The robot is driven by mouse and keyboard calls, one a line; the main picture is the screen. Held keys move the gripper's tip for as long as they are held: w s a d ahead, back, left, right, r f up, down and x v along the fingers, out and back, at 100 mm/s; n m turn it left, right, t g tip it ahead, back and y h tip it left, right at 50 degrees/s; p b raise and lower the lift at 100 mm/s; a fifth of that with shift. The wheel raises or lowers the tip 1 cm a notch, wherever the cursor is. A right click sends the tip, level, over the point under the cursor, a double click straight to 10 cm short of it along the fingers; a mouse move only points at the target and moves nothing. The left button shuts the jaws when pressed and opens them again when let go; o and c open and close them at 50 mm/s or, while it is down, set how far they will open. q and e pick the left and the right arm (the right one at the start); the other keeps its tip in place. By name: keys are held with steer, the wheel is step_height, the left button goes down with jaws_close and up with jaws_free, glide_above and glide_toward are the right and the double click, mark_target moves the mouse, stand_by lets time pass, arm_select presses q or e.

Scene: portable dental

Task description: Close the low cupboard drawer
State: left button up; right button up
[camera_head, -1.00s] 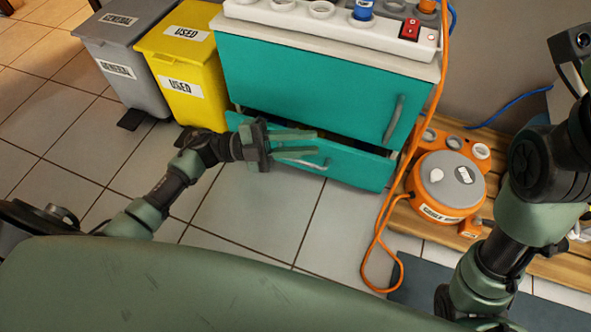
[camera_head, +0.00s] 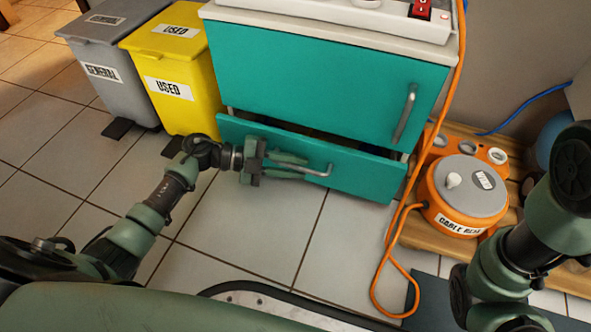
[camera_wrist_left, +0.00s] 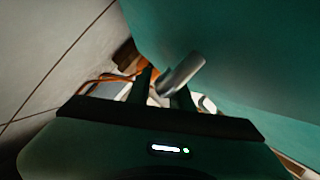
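The low cupboard drawer (camera_head: 262,139) has a teal front with a bar handle (camera_head: 322,172). It stands partly open, with a dark gap above its front, under the closed upper teal door (camera_head: 300,75). My left gripper (camera_head: 302,168) is in front of the drawer, with its fingers pointing right along the front towards the handle. In the left wrist view the fingers (camera_wrist_left: 161,90) are apart, and the grey handle (camera_wrist_left: 181,73) shows at their tips, close to the right finger. I cannot tell whether they touch. My right arm shows at the right, but its gripper is out of view.
A yellow bin (camera_head: 190,65) and a grey bin (camera_head: 100,60) stand left of the cupboard. An orange cable reel (camera_head: 463,190) sits on a wooden pallet (camera_head: 440,240) to the right, its orange cable on the floor. The tiled floor before the drawer is clear.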

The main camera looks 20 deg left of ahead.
arm_select(q)
steer(key=shift+c, duration=0.3)
jaws_close()
stand_by(1.2)
